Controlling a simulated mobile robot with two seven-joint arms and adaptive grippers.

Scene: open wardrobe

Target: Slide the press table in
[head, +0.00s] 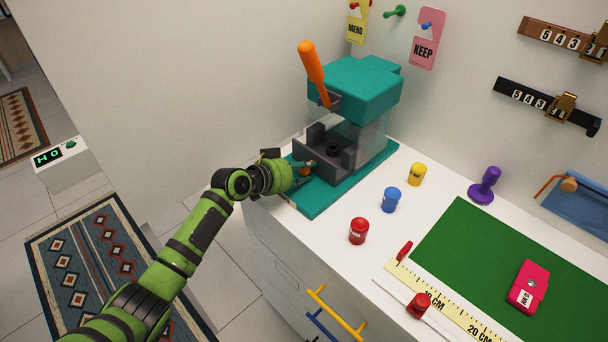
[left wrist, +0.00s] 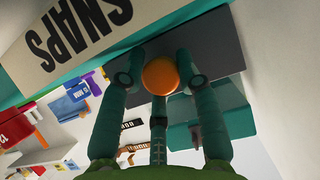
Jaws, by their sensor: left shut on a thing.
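A teal press (head: 366,88) with an orange lever (head: 313,70) stands on the white cabinet top. Its dark grey press table (head: 338,166) sits low at the front, over the teal base (head: 330,200). My left gripper (head: 305,169) is at the table's front left side. In the left wrist view its fingers are closed around an orange round knob (left wrist: 160,76), in front of the dark grey table (left wrist: 205,42). A "SNAPS" label (left wrist: 80,38) shows beside it on the teal base. The gripper hides most of the knob in the head view. My right gripper is not in view.
Red (head: 359,231), blue (head: 392,199) and yellow (head: 416,174) capped jars stand right of the press. A purple stamp (head: 485,186), green mat (head: 500,255) and ruler (head: 440,300) lie further right. Yellow drawer handle (head: 336,312) juts from the cabinet front.

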